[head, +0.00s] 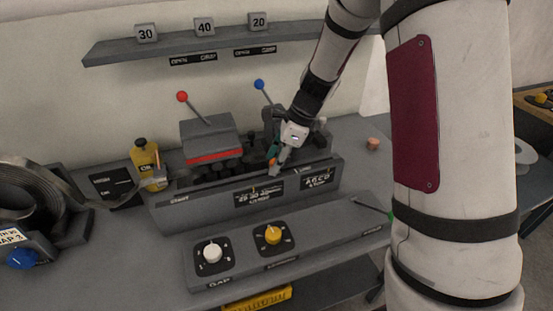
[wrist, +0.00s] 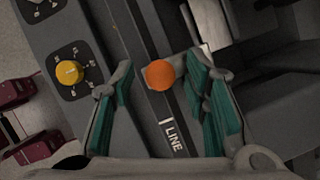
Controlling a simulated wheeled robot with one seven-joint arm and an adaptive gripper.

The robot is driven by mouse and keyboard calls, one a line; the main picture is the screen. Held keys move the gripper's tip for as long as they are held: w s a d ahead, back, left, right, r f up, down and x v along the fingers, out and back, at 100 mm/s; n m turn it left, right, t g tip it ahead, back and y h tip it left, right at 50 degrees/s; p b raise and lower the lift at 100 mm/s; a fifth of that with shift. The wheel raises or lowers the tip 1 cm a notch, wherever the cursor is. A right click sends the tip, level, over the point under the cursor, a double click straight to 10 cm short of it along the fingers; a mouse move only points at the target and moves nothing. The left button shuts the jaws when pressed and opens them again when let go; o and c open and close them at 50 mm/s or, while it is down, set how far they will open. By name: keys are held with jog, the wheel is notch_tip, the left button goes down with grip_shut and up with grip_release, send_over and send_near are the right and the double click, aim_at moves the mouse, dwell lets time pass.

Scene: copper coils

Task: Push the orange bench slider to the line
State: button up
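The orange slider knob (wrist: 160,74) is round and sits on a dark rail along the bench front, between my fingertips in the wrist view. A white line mark (wrist: 166,122) with the word LINE is printed on the rail, apart from the knob and nearer the bottom of that view. My gripper (wrist: 157,77) has its green-padded fingers spread, one on each side of the knob; I cannot tell whether either touches it. In the head view my gripper (head: 277,157) reaches down to the bench's front edge, with a little orange (head: 271,164) showing at its tip.
A grey machine block with a red stripe (head: 215,155) and levers with red (head: 182,96) and blue (head: 259,84) balls stand behind the rail. A panel with white (head: 212,253) and yellow (head: 273,235) dials lies in front. A yellow bottle (head: 146,164) stands left.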

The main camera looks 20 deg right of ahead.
grip_shut()
jog(key=d, duration=0.5)
jog(key=shift+d, duration=0.4)
jog(key=shift+o, duration=0.7)
grip_release()
